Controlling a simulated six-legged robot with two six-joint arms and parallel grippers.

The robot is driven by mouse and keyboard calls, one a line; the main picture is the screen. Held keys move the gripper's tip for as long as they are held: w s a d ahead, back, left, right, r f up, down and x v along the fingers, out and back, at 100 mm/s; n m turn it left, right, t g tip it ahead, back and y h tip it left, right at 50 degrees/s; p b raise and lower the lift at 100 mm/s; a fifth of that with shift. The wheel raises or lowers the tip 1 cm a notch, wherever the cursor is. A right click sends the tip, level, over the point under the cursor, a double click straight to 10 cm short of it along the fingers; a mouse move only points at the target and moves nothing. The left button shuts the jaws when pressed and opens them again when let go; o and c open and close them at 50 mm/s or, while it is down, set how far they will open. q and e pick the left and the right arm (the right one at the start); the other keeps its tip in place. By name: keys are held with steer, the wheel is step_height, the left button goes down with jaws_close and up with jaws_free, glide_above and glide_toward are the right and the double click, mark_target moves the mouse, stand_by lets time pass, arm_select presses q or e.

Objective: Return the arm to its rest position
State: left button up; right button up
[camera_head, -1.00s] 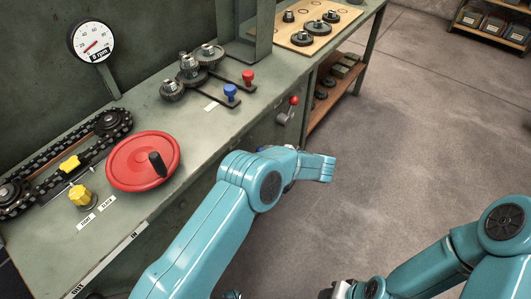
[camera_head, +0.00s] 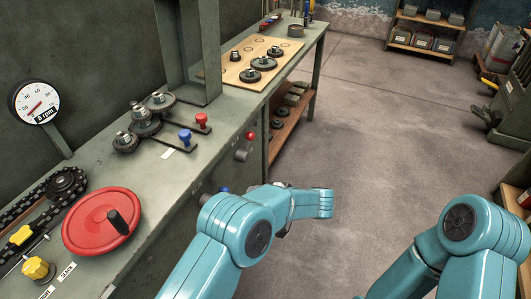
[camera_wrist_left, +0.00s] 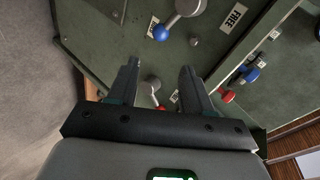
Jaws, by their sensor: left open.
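My left arm (camera_head: 235,225) is teal and reaches in from the bottom of the head view, bent in front of the bench. Its gripper is mostly hidden there behind the arm. In the left wrist view the left gripper (camera_wrist_left: 158,72) is open, with nothing between its two dark fingers. Beyond the fingers is the bench front, with a red-ball lever (camera_wrist_left: 155,92) and a blue-ball lever (camera_wrist_left: 172,28) near a FREE label (camera_wrist_left: 234,17). My right arm (camera_head: 465,235) shows at the lower right of the head view; its gripper is out of view.
The bench carries a red handwheel (camera_head: 92,222), a yellow knob (camera_head: 37,268), gears (camera_head: 145,122), blue (camera_head: 185,136) and red (camera_head: 202,119) knobs and a dial gauge (camera_head: 36,103). A wooden board (camera_head: 240,74) lies farther back. The floor (camera_head: 370,130) to the right is clear.

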arm_select(q)
steer(key=w+a+f+t+h+p, duration=0.1)
steer(key=w+a+t+p, duration=0.1)
steer(key=a, duration=0.3)
steer(key=s+a+f+n+h+p, duration=0.2)
steer(key=s+a+f+h+p, duration=0.1)
steer(key=s+f+h, duration=0.4)
steer(key=s+d+n+g+h+p, duration=0.2)
steer(key=s+g+h, duration=0.4)
steer(key=s, duration=1.9)
steer(key=shift+s+d+r+n+g, duration=0.15)
steer(key=shift+s+n+g, duration=0.1)
steer(key=shift+n+g, duration=0.25)
